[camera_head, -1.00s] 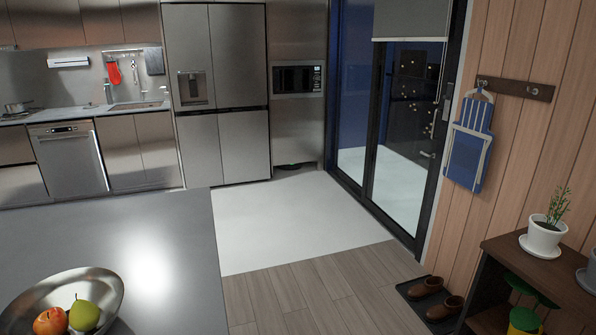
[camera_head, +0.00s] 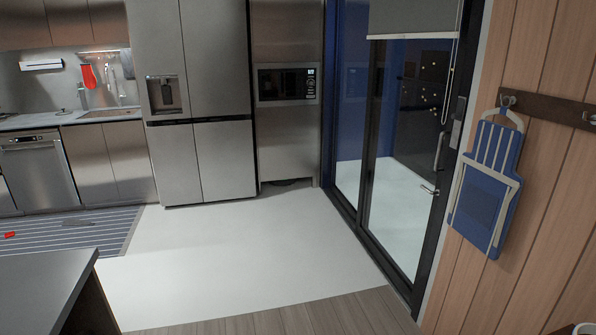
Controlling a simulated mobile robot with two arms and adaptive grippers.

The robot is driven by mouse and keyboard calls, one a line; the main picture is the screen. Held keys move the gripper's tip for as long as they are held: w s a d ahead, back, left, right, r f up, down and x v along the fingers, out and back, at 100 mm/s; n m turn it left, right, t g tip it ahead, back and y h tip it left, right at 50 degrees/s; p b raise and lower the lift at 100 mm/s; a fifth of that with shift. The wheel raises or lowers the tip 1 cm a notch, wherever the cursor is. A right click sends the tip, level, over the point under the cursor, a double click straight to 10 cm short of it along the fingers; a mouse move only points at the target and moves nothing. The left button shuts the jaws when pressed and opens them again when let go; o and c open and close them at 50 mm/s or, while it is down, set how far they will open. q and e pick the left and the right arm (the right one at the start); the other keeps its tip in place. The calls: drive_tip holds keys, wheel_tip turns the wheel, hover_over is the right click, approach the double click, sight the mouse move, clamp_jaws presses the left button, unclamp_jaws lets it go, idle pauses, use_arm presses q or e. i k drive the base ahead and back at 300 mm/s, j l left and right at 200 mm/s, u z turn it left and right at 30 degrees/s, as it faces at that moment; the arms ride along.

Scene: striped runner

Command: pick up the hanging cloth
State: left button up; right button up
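A blue item with pale straps or trim (camera_head: 484,200) hangs from a hook on the wood-panelled wall at the right. It may be the hanging cloth, but it looks rather flat and stiff. A small red item (camera_head: 88,77) also hangs above the kitchen counter at the far left, and it looks like a mitt or cloth. I cannot tell which of the two is meant. Neither of my grippers shows in the head view.
A grey island counter (camera_head: 40,285) stands at the lower left. Beyond it a striped runner (camera_head: 70,228) lies before the cabinets, with a small red thing (camera_head: 10,234) on it. White floor (camera_head: 230,250) is clear up to the fridge (camera_head: 218,100) and glass door (camera_head: 400,160).

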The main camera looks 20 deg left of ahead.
sight(70, 222)
drive_tip(key=i+j+u, duration=0.15)
drive_tip(key=i+u, duration=0.3)
drive_tip(key=i, duration=0.4)
drive_tip(key=i+l+u, duration=0.15)
drive_tip(key=i+u, duration=0.3)
drive_tip(key=i, duration=0.4)
drive_tip(key=i+u, duration=0.2)
drive_tip(key=i, duration=0.6)
drive_tip(key=i+l+u, duration=0.2)
drive_tip(key=i, duration=0.65)
drive_tip(key=i+j+u, duration=0.2)
drive_tip(key=i+u, duration=0.5)
drive_tip(key=u, duration=0.15)
drive_tip(key=i+u, duration=0.4)
drive_tip(key=i+l+u, duration=0.15)
drive_tip(key=i+u, duration=0.15)
drive_tip(key=u, duration=0.15)
drive_tip(key=i+j, duration=0.15)
drive_tip(key=i, duration=0.3)
drive_tip(key=i+j+z, duration=0.15)
drive_tip(key=i, duration=0.25)
drive_tip(key=i+j, duration=0.2)
drive_tip(key=i, duration=0.25)
drive_tip(key=i+j+z, duration=0.3)
drive_tip(key=i+z, duration=0.15)
drive_tip(key=i+j+z, duration=0.5)
drive_tip(key=i+j, duration=0.05)
drive_tip(key=i, duration=0.1)
